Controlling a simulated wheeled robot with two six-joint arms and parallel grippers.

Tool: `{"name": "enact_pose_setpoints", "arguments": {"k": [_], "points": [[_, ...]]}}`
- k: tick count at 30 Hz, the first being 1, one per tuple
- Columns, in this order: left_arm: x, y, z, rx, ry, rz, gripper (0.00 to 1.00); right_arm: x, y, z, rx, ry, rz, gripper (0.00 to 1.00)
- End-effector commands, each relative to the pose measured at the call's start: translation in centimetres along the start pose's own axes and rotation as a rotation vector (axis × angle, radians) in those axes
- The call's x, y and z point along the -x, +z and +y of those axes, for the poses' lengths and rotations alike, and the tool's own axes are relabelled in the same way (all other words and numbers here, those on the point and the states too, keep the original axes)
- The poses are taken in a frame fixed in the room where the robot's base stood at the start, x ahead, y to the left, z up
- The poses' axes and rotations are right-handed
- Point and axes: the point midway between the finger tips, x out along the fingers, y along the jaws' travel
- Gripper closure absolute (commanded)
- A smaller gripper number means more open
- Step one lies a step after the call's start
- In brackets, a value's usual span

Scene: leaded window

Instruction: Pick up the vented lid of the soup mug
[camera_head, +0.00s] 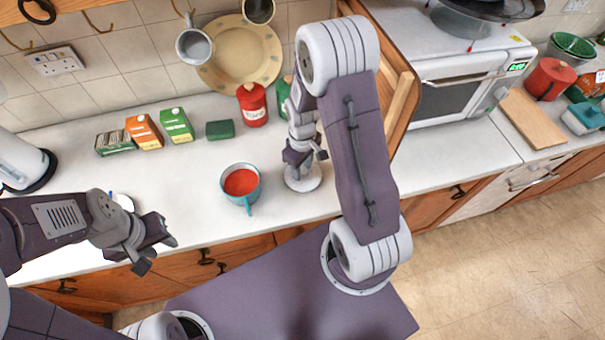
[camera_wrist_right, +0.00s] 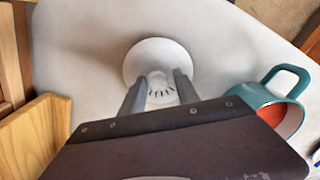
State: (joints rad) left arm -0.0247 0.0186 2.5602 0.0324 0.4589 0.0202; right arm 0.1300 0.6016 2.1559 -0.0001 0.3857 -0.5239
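The vented lid (camera_head: 303,181) is a round white disc lying on the white counter, to the right of the soup mug. In the right wrist view the lid (camera_wrist_right: 152,57) shows dark vent slots between the fingers. The soup mug (camera_head: 250,196) is teal with red soup, uncovered; its rim and handle also show in the right wrist view (camera_wrist_right: 289,78). My right gripper (camera_head: 303,157) points down over the lid with its fingers apart (camera_wrist_right: 160,84); I cannot tell whether they touch it. My left gripper (camera_head: 158,251) is open and empty near the counter's front edge.
Cartons (camera_head: 177,125), a green block (camera_head: 220,130) and a red canister (camera_head: 252,105) stand behind the mug. A wooden rack (camera_head: 400,106) and a microwave (camera_head: 457,95) are at the right. A kettle (camera_head: 18,163) is at the left.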

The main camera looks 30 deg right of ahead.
Motion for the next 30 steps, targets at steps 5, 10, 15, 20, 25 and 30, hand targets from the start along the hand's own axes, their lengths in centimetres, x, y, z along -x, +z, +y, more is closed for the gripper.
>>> {"name": "enact_pose_setpoints", "arguments": {"k": [5,10,15,20,25,30], "points": [[0.0,0.0,0.0,0.0,0.0,0.0,0.64,-0.7,0.0,0.0,0.0,0.001,0.001,0.62],[0.0,0.0,0.0,0.0,0.0,0.0,0.64,-0.7,0.0,0.0,0.0,0.001,0.001,0.82],[0.0,0.0,0.0,0.0,0.0,0.0,0.64,-0.7,0.0,0.0,0.0,0.001,0.001,1.0],[0.0,0.0,0.0,0.0,0.0,0.0,0.64,-0.6,0.0,0.0,0.0,0.001,0.002,1.0],[-0.1,0.0,0.0,0.0,0.0,0.0,0.64,0.5,-0.1,0.1,0.0,0.003,0.004,1.0],[-0.4,0.0,0.0,0.0,0.0,0.0,0.64,3.4,-0.2,0.1,0.0,0.005,0.008,1.0]]}}
